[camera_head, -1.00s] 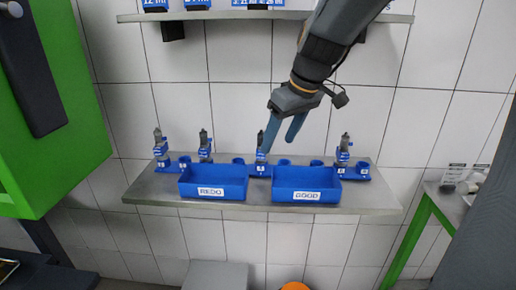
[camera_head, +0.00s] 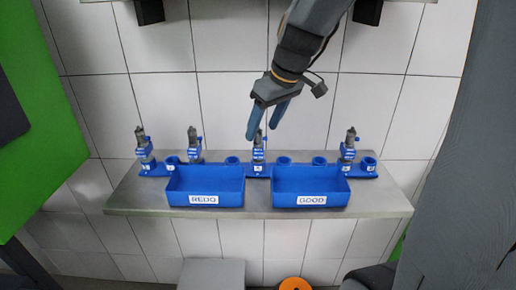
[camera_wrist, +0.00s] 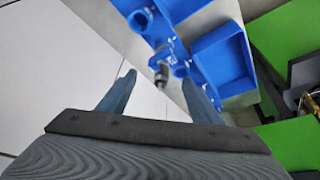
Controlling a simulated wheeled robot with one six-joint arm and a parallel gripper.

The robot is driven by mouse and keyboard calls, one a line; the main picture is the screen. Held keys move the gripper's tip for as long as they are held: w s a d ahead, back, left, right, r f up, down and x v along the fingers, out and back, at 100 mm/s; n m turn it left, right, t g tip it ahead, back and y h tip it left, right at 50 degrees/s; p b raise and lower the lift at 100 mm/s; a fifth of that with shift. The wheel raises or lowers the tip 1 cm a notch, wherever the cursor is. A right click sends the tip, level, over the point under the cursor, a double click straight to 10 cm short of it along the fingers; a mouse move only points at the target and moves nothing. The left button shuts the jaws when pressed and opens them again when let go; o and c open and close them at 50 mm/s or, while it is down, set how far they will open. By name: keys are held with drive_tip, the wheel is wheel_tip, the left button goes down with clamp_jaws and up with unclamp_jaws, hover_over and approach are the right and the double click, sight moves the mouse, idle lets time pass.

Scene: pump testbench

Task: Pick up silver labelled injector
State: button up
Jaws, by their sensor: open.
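Several silver-grey injectors with blue bands stand upright in blue holders on the shelf: a far left one (camera_head: 140,142), one left of centre (camera_head: 193,143), a middle one (camera_head: 258,150) and a right one (camera_head: 349,143). Small white labels show, but the text is too small to read. My gripper (camera_head: 261,133) is open and points down at the top of the middle injector. One injector (camera_wrist: 160,72) also shows in the wrist view, between or just beyond my fingertips (camera_wrist: 158,77). I cannot tell whether the fingers touch it.
A blue REDO bin (camera_head: 205,186) and a blue GOOD bin (camera_head: 311,187) stand at the front of the metal shelf (camera_head: 135,198). Empty blue cups (camera_head: 319,163) sit between the injectors. A tiled wall (camera_head: 220,110) is close behind. A green panel (camera_head: 30,145) stands at left.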

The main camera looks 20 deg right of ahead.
sight(261, 131)
drive_tip(key=x, duration=0.5)
drive_tip(key=shift+p, duration=0.35)
drive_tip(key=shift+r, duration=0.1)
drive_tip(key=c, duration=1.4)
